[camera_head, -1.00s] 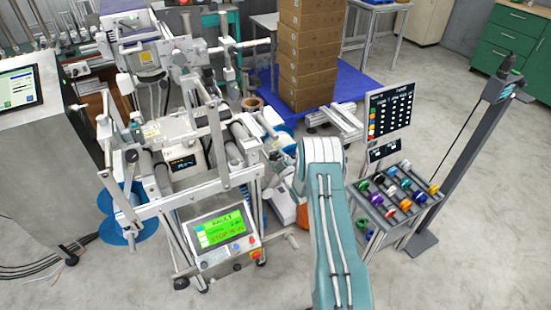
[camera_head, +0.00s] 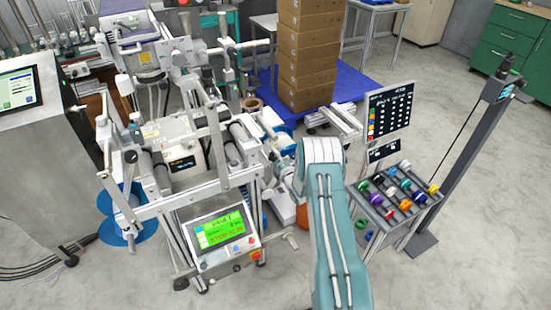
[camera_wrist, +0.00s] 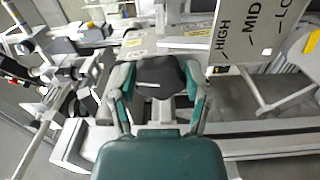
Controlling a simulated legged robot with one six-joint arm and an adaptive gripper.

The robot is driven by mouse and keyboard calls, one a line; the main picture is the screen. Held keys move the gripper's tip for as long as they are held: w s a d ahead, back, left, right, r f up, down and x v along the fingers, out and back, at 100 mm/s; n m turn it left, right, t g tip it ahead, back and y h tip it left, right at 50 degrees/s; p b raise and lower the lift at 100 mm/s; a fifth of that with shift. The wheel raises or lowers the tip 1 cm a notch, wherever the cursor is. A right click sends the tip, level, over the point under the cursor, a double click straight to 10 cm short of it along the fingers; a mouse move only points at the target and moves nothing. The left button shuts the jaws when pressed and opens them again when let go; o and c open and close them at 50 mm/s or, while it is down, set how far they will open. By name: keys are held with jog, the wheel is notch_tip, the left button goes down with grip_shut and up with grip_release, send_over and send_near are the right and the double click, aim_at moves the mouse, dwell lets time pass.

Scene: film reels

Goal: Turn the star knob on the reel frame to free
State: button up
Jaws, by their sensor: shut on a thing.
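The dark star knob (camera_wrist: 160,76) with a short white line on its face is in the middle of the wrist view. My gripper (camera_wrist: 160,84) has its two green fingers on either side of the knob, shut on it. The white line lies nearly level, left of the knob's middle. No "free" mark can be read near it. The reel frame (camera_wrist: 265,148) shows as pale bars around the knob. In the head view the reel frame (camera_head: 185,195) stands left of my arm, which hides the gripper and the knob.
A plate (camera_wrist: 255,38) marked HIGH, MID and a cut-off third word sits right of the knob. A control screen (camera_head: 220,230) is on the frame's front. A rack (camera_head: 375,208) of coloured spools stands right of my arm. Open floor lies in front.

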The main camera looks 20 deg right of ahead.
jog(key=shift+a+f+n, duration=0.2)
jog(key=shift+n, duration=0.9)
jog(key=shift+f, duration=0.1)
jog(key=o, duration=1.2)
jog(key=shift+a, duration=0.1)
jog(key=shift+c, duration=0.2)
jog(key=shift+s+d, duration=0.25)
jog(key=shift+s, duration=0.2)
jog(key=s, duration=1.1)
jog(key=shift+r, duration=0.2)
